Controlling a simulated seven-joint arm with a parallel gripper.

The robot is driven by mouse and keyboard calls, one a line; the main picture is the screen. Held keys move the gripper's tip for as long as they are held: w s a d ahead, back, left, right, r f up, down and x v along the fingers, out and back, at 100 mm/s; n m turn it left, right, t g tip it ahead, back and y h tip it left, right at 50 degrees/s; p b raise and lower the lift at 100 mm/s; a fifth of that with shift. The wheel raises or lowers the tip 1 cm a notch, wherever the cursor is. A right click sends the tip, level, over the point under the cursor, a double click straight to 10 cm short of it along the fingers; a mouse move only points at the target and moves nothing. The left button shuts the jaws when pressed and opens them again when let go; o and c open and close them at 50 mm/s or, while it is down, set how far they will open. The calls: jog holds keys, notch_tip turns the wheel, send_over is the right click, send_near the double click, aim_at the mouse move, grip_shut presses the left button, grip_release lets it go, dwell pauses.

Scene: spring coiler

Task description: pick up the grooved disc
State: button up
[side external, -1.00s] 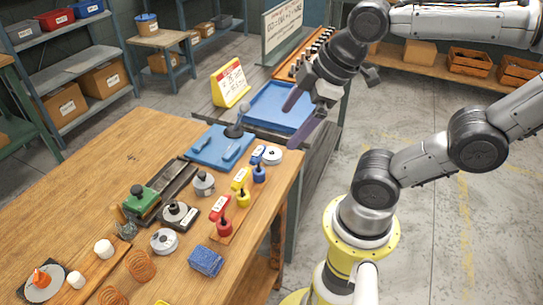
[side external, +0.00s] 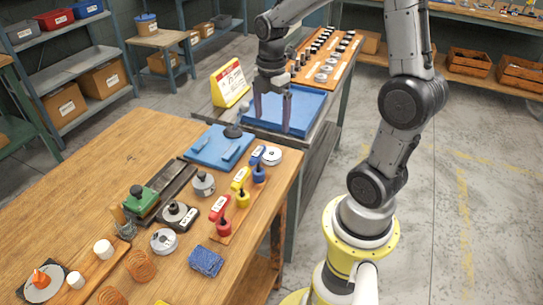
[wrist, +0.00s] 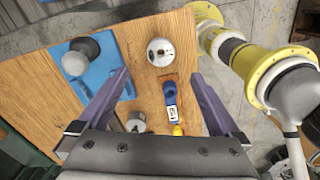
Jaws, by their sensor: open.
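A silver grooved disc (side external: 271,156) with a dark centre hole lies flat at the wooden bench's far right corner. In the wrist view the disc (wrist: 160,52) lies between and beyond the fingertips, unobstructed. A similar pale disc (side external: 163,241) lies nearer the bench front; I cannot tell grooves on either. My gripper (side external: 272,118) points down with its two purple fingers apart and empty. In the side view it appears beyond the bench corner, in front of the blue tray. It also shows open in the wrist view (wrist: 160,76). It is apart from the disc.
A blue mat (side external: 218,150) with a dark round-topped tool (side external: 233,132) lies to the left. A blue tray (side external: 300,105) sits on the rear table.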

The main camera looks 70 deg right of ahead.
aim_at(271, 149)
notch_tip(271, 149, down, 11)
jog(key=shift+a+f, duration=0.15)
dwell(0.4)
jog(key=shift+c, duration=0.3)
grip_shut()
